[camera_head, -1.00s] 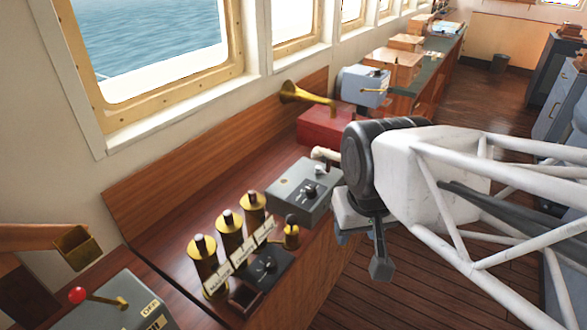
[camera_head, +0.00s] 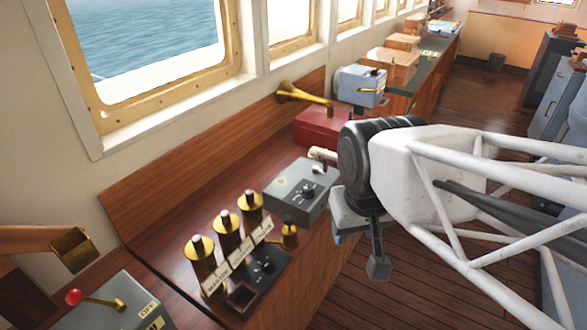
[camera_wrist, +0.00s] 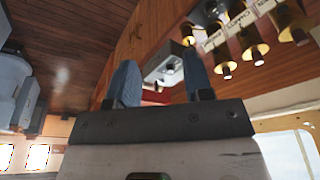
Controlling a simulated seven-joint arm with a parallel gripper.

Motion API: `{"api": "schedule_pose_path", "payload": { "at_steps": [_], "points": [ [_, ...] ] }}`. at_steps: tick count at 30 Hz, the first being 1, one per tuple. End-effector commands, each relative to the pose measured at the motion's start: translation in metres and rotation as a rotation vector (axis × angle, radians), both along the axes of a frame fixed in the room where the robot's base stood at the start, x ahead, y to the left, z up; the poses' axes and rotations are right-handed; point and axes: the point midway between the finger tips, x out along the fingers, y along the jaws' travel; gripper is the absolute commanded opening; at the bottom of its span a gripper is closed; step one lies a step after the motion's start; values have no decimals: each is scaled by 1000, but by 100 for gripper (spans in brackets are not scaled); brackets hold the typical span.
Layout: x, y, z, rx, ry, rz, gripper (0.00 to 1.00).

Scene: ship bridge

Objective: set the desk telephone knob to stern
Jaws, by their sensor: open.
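The desk telephone appears to be the grey box (camera_head: 288,192) on the wooden console, with a pale handset (camera_head: 322,154) at its far end. Its dark knob (camera_head: 308,191) sits on a black plate; the plate's lettering and the knob's setting are too small to read. My gripper (camera_head: 359,252) is to the right of the box, apart from it, past the console's edge. In the wrist view, my gripper (camera_wrist: 161,62) has two blue fingers spread apart with nothing held. The grey box (camera_wrist: 158,73) shows between and beyond them, with its knob (camera_wrist: 169,68) facing me.
Brass cylinders (camera_head: 228,232) with labels stand left of the box, near a black panel with another knob (camera_head: 264,267). A red box (camera_head: 318,127) and brass horn (camera_head: 292,93) lie beyond it. A red-tipped lever (camera_head: 74,297) is at the near left. Open floor (camera_head: 345,290) lies right of the console.

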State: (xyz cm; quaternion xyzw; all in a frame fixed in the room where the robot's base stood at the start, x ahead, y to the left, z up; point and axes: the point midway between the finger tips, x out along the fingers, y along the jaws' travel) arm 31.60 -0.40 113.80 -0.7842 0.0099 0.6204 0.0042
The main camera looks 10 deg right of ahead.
Motion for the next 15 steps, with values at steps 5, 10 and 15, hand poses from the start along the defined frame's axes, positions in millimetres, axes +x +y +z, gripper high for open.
{"api": "schedule_pose_path", "payload": {
  "at_steps": [5, 10, 15],
  "points": [
    [2, 0, 0, 0, 1, 2, 61],
    [13, 0, 1, -4, 8, 18, 61],
    [37, -1, 1, -12, 27, 56, 61]
  ]
}}
